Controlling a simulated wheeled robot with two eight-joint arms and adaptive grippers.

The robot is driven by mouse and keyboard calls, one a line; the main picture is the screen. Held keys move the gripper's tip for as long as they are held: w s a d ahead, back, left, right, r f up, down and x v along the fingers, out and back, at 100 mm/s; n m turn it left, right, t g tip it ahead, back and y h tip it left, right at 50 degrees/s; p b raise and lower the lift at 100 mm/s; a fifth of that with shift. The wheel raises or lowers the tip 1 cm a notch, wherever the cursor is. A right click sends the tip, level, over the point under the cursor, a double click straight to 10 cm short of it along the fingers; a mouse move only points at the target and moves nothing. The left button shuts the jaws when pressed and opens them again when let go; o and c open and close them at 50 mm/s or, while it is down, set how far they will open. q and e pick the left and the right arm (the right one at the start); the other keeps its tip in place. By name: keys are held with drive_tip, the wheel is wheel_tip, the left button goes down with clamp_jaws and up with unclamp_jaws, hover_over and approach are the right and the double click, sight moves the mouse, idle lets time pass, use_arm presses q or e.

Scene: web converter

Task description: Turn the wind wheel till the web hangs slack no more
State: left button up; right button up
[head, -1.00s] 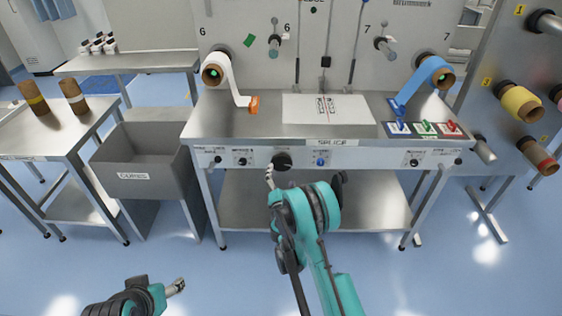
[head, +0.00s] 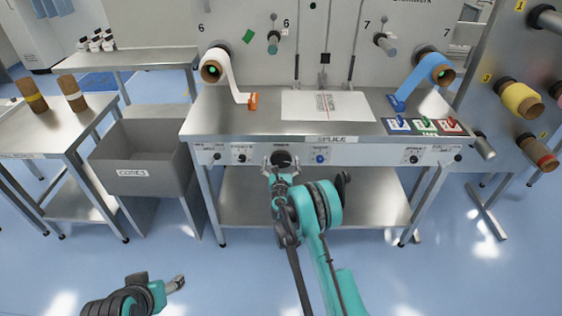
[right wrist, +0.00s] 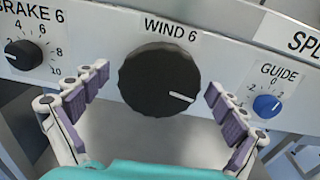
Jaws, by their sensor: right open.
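The wind wheel is a black ribbed knob (head: 283,158) on the front panel of the splice table, with WIND 6 above it in the right wrist view (right wrist: 160,80). The white pointer on it points right and slightly down. My right gripper (head: 281,170) is open, with one finger on each side of the wheel's lower half; contact is not clear. The white web (head: 231,80) runs from the roll (head: 212,70) at station 6 down to an orange clip (head: 253,101) on the table, with a bend near its lower end. My left gripper (head: 177,284) is low at left, away from the table.
The brake 6 knob (right wrist: 24,55) is left of the wheel, and the blue guide knob (right wrist: 267,106) is right of it. A blue web (head: 421,77) hangs at station 7. A grey cores bin (head: 144,181) stands left of the table (head: 240,125).

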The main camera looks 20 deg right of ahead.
drive_tip(key=shift+w+d, duration=0.1)
drive_tip(key=shift+w, duration=0.2)
drive_tip(key=c, duration=1.2)
drive_tip(key=shift+o, duration=0.2)
